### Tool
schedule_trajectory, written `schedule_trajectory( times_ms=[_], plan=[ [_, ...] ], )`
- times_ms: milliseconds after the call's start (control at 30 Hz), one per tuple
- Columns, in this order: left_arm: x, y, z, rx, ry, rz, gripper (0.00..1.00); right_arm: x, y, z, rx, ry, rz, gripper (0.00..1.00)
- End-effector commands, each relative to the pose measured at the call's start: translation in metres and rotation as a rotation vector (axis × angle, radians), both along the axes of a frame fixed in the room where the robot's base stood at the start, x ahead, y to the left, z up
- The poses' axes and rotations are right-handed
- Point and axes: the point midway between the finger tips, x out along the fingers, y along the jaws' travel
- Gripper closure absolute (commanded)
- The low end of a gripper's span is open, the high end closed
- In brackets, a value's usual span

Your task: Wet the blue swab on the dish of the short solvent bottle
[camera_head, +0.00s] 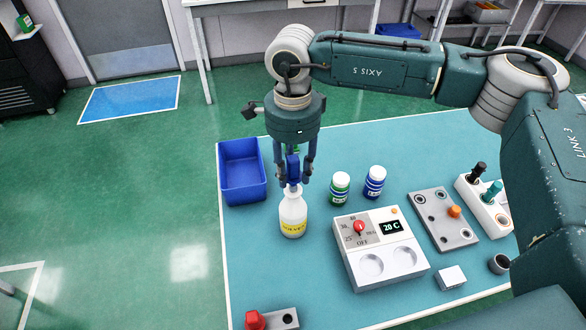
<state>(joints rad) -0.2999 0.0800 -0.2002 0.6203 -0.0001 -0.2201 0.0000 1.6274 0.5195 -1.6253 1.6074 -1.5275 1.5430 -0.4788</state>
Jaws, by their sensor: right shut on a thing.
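My right gripper (295,177) points down and is shut on a blue thing (292,166), likely the blue swab. It is directly above a white bottle (293,216) with a yellow label, which stands upright on the table. The lower end of the blue thing meets the bottle's top in the picture; I cannot tell whether they touch. The dish on the bottle's top is mostly hidden by the gripper and the blue thing. My left gripper is out of view.
Around the bottle on the teal table (265,265) are a blue bin (243,178), a green-labelled jar (339,188), a blue-labelled jar (374,182) and a white heater unit (378,250). A grey block (284,317) with a red part (254,319) lies at the front.

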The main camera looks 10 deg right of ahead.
Motion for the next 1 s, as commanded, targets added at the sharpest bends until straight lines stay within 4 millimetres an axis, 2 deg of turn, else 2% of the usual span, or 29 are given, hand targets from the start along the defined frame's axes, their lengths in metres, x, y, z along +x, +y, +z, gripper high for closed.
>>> schedule_trajectory(
  times_ms=[167, 1000],
  plan=[
    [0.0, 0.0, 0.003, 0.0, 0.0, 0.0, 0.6, -0.001, 0.0, 0.006, -0.001, 0.003, 0.0, 0.88],
    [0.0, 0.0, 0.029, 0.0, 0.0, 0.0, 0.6, 0.0, 0.0, 0.07, 0.0, 0.0, 0.001, 0.88]
  ],
)
